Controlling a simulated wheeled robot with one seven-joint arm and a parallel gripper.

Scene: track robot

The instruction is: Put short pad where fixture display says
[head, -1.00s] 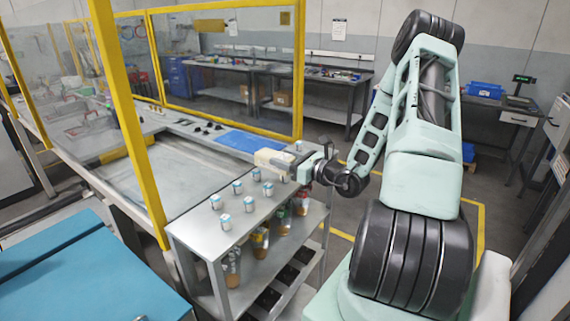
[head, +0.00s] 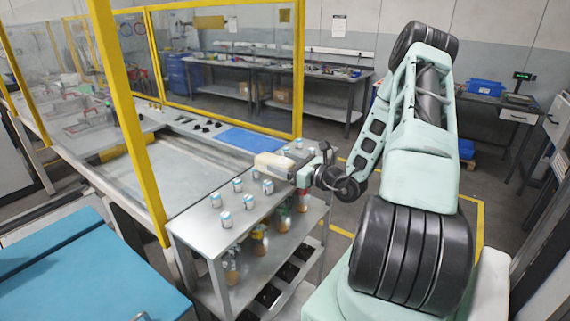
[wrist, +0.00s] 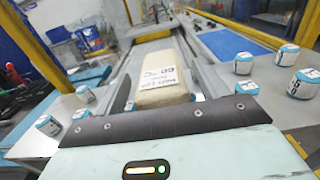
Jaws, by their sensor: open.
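A cream block with a white printed label (wrist: 165,75) lies straight ahead of my gripper (wrist: 168,98) in the wrist view. The label is too blurred to read surely, so I cannot tell whether this is the short pad. In the head view the cream block (head: 275,164) shows above the far part of the metal cart top, just left of my gripper (head: 302,176). My gripper is open, with its jaws close to the block's near end. I cannot tell whether they touch it. No fixture display can be read.
Several small blue-and-white cylinders (head: 226,219) stand on the cart (head: 195,236), on both sides of the block. Bottles stand on its lower shelf. A yellow-framed clear guard (head: 150,150) rises beside the cart. A blue mat (head: 250,141) lies on the bench behind.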

